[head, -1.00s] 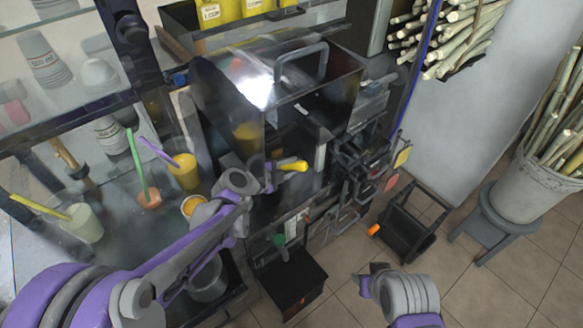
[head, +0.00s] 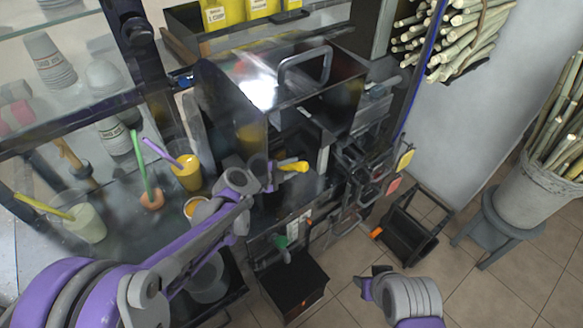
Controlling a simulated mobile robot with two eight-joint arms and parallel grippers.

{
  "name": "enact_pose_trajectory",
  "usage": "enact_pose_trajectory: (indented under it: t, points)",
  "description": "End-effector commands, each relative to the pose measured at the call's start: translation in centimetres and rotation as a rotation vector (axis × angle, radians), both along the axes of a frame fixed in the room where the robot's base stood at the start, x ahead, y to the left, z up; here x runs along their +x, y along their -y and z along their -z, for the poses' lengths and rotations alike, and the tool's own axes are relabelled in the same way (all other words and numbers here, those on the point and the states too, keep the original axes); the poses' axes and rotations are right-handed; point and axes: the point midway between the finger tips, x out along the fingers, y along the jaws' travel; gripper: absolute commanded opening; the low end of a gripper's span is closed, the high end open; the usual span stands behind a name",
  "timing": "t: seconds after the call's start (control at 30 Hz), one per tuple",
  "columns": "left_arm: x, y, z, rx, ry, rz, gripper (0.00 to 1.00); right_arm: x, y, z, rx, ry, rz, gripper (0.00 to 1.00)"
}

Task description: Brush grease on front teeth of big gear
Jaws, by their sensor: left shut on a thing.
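The sugarcane press (head: 228,115) is a dark metal housing with a handle on top, in the upper middle of the head view. I cannot make out the big gear or its front teeth in the dark opening. My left gripper (head: 272,176) is at the front of the press, shut on the brush (head: 294,166), whose yellow end sticks out to the right. Its bristles cannot be made out. I cannot tell whether the brush touches the press. My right gripper (head: 366,287) is low in the picture, away from the press; its fingers are too unclear to read.
Cups with straws, one of them yellow (head: 187,173), stand on the counter at left. A black bin (head: 294,287) and a black cart (head: 411,232) are on the floor. A bucket of cane (head: 540,190) stands on a stool at right.

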Motion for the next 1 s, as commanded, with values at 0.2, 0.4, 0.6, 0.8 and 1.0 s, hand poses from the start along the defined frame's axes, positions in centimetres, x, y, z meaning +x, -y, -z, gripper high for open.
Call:
enact_pose_trajectory:
  t: [0.2, 0.4, 0.6, 0.8, 1.0]
  points:
    - [0.4, -0.3, 0.0, 0.0, 0.0, 0.0, 0.0, 0.0, 0.0, -0.1, 0.0, 0.001, 0.0, 0.46]
    - [0.6, -0.4, 0.0, 0.001, 0.001, 0.0, 0.0, 0.0, 0.0, -0.2, 0.0, 0.001, 0.0, 0.46]
    - [1.0, 0.3, 0.0, -0.001, 0.001, 0.0, 0.0, 0.1, 0.0, -0.3, 0.0, 0.002, 0.0, 0.46]
    - [1.9, 1.8, -0.1, 0.0, 0.001, 0.001, 0.0, 0.2, 0.0, -0.6, 0.0, 0.003, 0.0, 0.46]
    - [2.3, 2.3, 0.0, 0.0, 0.001, 0.0, 0.0, 0.2, 0.0, -0.7, 0.0, 0.004, 0.0, 0.46]
